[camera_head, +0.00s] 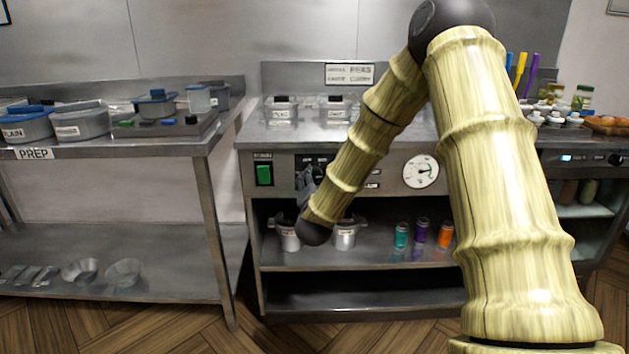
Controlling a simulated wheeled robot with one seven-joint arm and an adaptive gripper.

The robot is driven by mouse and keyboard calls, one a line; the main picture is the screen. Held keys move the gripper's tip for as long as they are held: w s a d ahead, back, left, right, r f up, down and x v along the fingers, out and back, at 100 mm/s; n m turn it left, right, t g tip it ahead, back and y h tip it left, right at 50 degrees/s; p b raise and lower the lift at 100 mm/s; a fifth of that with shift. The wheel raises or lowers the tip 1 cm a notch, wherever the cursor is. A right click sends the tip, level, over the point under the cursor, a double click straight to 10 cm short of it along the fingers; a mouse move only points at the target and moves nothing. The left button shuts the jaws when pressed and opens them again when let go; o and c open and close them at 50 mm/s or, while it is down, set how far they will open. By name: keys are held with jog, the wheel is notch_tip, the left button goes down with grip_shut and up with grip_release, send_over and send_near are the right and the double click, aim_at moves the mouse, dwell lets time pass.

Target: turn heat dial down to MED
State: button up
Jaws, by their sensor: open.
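My gripper (306,184) is a small dark shape at the end of my arm, close in front of the left part of the range's front panel (284,176). It is open, with its fingers small and partly hidden by my wrist. I cannot tell whether it touches anything. The heat dial cannot be made out; the panel around my gripper and behind my forearm is partly hidden. A dark patch with light markings (313,161) shows just above my gripper.
A green switch (264,174) is left of my gripper. A prep table (180,148) with tubs stands left. My arm covers much of the range's right side.

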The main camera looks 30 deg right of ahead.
aim_at(316, 178)
jog(key=shift+x, duration=1.85)
jog(key=c, duration=1)
jog(key=shift+c, duration=0.2)
jog(key=shift+n, duration=0.4)
jog(key=shift+r+n+p, duration=0.15)
jog(key=shift+n+p, duration=0.75)
jog(key=shift+p, duration=0.1)
jog(key=n+p, duration=0.2)
jog(key=n, duration=0.1)
jog(key=shift+n, duration=0.3)
jog(key=n+p, duration=0.1)
jog(key=n, duration=0.3)
jog(key=n+p, duration=0.1)
jog(key=shift+f+n+p, duration=0.25)
jog(key=shift+n+p, duration=0.1)
jog(key=shift+n, duration=0.05)
jog(key=shift+s, duration=0.1)
